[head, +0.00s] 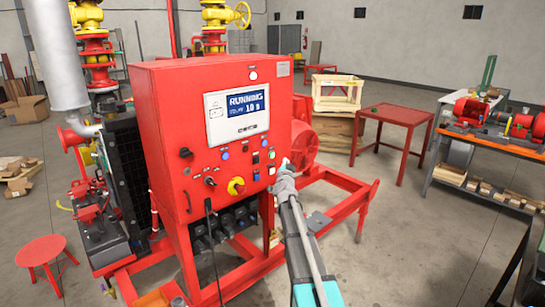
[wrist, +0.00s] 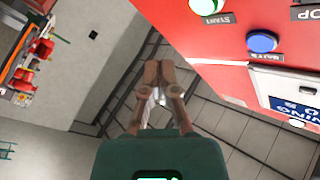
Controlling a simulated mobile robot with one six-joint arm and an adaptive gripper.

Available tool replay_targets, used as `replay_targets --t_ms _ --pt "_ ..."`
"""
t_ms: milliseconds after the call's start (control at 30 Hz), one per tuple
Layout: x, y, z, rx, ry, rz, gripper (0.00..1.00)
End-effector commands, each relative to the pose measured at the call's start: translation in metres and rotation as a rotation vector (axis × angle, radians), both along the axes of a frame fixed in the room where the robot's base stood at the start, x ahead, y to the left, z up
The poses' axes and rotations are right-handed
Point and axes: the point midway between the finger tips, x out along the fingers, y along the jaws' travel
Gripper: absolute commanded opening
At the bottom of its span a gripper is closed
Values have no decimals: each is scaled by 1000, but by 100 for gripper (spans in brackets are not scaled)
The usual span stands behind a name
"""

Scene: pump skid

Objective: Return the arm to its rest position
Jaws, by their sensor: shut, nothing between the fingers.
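My gripper (wrist: 160,75) is shut and empty in the wrist view, its two fingers meeting at the tips. In the head view my gripper (head: 285,165) is at the right side of the red control cabinet's front. It is close to the panel buttons; whether it touches the panel I cannot tell. The red control cabinet (head: 165,120) carries a display (head: 238,115) that reads RUNNING. In the wrist view the green start button (wrist: 203,4) and a blue button (wrist: 262,42) show to the right of the fingers, apart from them.
A red frame (head: 345,182) runs low behind my arm. A red table (head: 398,115) and a workbench (head: 490,157) with red machinery stand at the right. A red stool (head: 42,250) stands at the lower left. Open floor lies right of my arm.

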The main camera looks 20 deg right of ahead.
Motion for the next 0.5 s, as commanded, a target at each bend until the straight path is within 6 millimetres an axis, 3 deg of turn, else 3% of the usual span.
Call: replay_targets --t_ms 500 --pt "-1 5 -2 -2 10 14 0"
